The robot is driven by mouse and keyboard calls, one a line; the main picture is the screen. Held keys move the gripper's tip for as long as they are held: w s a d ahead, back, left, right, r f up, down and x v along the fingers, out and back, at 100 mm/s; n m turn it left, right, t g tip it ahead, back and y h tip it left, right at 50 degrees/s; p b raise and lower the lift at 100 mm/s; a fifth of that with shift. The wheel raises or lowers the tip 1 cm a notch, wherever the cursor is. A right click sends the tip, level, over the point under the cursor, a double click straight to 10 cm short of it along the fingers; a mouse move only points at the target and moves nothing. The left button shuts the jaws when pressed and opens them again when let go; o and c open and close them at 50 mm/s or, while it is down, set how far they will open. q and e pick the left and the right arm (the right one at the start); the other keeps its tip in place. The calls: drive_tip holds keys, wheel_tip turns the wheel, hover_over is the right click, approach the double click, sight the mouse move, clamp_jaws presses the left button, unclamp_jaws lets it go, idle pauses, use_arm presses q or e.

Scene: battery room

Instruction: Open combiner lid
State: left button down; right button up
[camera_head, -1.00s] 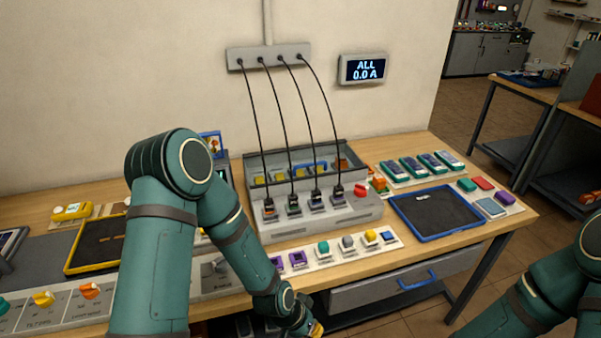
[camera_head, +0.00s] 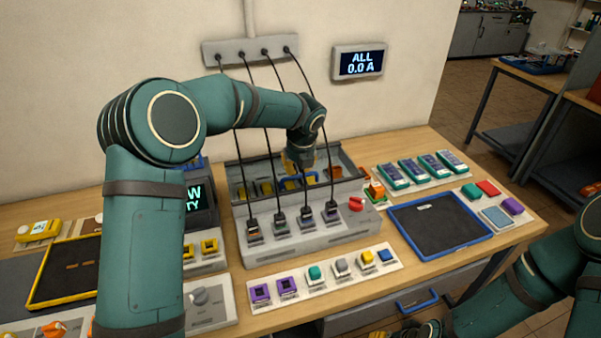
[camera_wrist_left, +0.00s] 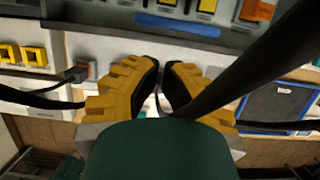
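The combiner (camera_head: 320,234) is a long grey box on the bench against the wall. Its clear, dark-framed lid (camera_head: 345,157) lies over the rear part, with yellow and orange parts beneath, and appears shut. The lid's blue handle (camera_head: 297,182) is partly hidden by my left gripper (camera_head: 298,168), just above it. In the left wrist view the handle (camera_wrist_left: 178,24) lies beyond the fingertips, apart from them. The left gripper (camera_wrist_left: 162,68) is empty, with a narrow gap between its fingers. My right gripper (camera_head: 408,332) barely shows at the bottom edge.
Several black cables (camera_head: 268,110) run from a wall bar (camera_head: 250,51) to plugs on the combiner, close around my left forearm and gripper; one crosses the left wrist view (camera_wrist_left: 260,60). A red knob (camera_head: 356,204), a blue-rimmed tray (camera_head: 440,222) and coloured blocks (camera_head: 314,273) are nearby.

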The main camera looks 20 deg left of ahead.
sight(293, 189)
use_arm(q)
drive_tip(key=x, duration=0.9)
drive_tip(key=shift+s+a+f+b, duration=0.15)
drive_tip(key=shift+f+b, duration=0.05)
drive_tip(key=shift+b, duration=0.2)
drive_tip(key=shift+r, duration=0.15)
